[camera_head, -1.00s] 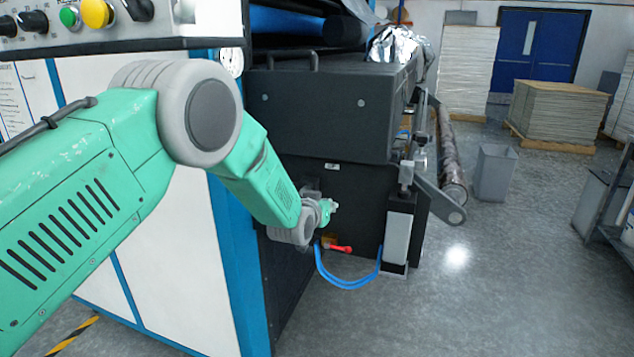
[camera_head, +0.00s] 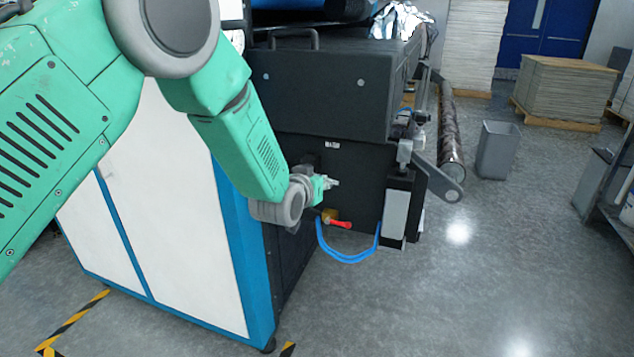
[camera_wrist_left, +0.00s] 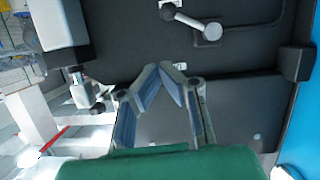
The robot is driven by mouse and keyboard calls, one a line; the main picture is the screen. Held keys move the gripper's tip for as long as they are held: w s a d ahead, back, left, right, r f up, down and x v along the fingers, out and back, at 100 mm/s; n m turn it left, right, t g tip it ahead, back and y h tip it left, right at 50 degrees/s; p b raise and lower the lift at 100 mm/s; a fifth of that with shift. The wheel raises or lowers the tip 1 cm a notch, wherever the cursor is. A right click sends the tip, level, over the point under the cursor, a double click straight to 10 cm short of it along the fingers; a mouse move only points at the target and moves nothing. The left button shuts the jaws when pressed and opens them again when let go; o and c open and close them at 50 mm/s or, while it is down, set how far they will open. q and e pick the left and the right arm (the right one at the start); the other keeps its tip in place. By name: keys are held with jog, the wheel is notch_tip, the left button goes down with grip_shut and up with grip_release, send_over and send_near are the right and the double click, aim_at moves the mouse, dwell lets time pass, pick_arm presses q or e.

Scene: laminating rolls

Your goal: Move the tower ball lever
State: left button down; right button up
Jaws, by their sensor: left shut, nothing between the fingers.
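A lever (camera_wrist_left: 190,20) with a pale rod, a dark rounded knob and a pale round other end shows on the black machine panel at the top of the left wrist view. The round end sits over a dark rounded plate. My left gripper (camera_wrist_left: 162,68) has its two fingertips together, empty, apart from the lever in the picture. In the head view my left gripper (camera_head: 330,183) is in front of the dark panel; I cannot make out the knobbed lever there. A red valve handle (camera_head: 340,224) on a brass fitting is just below the gripper. My right gripper is not in view.
The black machine housing (camera_head: 330,95) overhangs the panel. A blue hose (camera_head: 345,259) loops below the valve. A grey arm bracket (camera_head: 437,183) juts out on the right. A grey bin (camera_head: 497,150) stands beyond. The floor at the front right is clear.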

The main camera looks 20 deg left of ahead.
pick_arm(q)
jog(key=v, duration=0.3)
jog(key=shift+a+r, duration=0.1)
jog(key=shift+a, duration=0.1)
jog(key=shift+d, duration=0.1)
jog(key=shift+s+d, duration=0.1)
jog(key=shift+d, duration=0.1)
jog(key=s+a+f+g, duration=0.2)
jog(key=s+f+g, duration=0.1)
jog(key=s+f, duration=0.75)
jog(key=s+a+f+g, duration=0.2)
jog(key=s+f+g, duration=0.2)
jog(key=s+f, duration=0.6)
jog(key=s+a+f+g, duration=0.1)
jog(key=s+f+g, duration=0.2)
jog(key=s, duration=1)
jog(key=s+a+f+g, duration=0.2)
jog(key=s+f, duration=0.3)
jog(key=s, duration=0.8)
jog(key=shift+a+f+m+g+y, duration=0.2)
jog(key=shift+m+g+y, duration=0.2)
jog(key=shift+g, duration=0.5)
